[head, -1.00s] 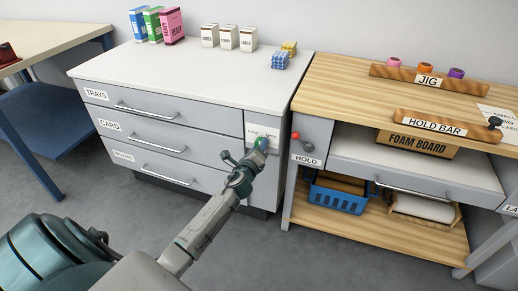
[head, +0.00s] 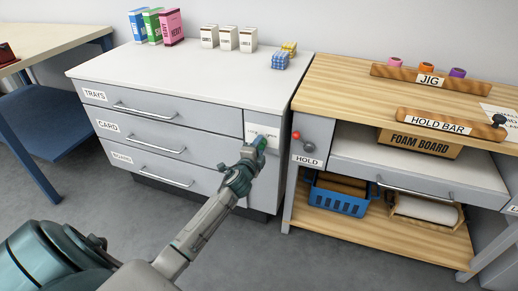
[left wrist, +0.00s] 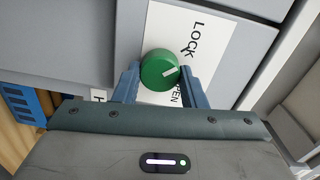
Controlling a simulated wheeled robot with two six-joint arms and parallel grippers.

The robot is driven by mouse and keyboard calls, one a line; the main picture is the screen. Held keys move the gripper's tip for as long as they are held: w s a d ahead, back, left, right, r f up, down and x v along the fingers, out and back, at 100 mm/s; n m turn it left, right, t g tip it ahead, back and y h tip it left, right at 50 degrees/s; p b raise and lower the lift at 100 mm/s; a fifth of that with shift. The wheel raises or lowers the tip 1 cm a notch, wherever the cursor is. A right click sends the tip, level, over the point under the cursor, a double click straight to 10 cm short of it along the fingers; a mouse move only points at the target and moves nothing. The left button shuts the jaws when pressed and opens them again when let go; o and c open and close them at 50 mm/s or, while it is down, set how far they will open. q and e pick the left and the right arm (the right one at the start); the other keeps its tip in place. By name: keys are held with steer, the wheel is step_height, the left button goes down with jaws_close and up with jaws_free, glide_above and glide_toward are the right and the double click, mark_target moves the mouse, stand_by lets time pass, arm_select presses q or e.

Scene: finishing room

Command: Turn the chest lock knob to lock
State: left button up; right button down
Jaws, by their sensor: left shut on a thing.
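The chest (head: 190,79) is a grey drawer unit with a white top. Its round green lock knob (left wrist: 158,70) has a white pointer mark and sits on a white plate (left wrist: 196,55) lettered LOCK and OPEN. In the left wrist view the mark points right, between the two words. My left gripper (left wrist: 160,80) is shut on the knob, one finger on each side. In the head view the left gripper (head: 259,146) is at the plate on the chest's right side, with a little green of the knob showing. My right gripper is not in view.
A wooden bench (head: 350,85) stands right of the chest, with a red-tipped lever (head: 297,136) marked HOLD near its left edge. Boxes (head: 228,38) stand on the chest top. A blue-legged table (head: 62,42) is at the left. The floor before the chest is clear.

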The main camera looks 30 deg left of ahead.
arm_select(q)
steer(key=shift+n, duration=0.3)
stand_by(0.4)
steer(key=o, duration=1)
steer(key=v, duration=1)
steer(key=shift+s+f, duration=0.1)
steer(key=shift+s, duration=0.3)
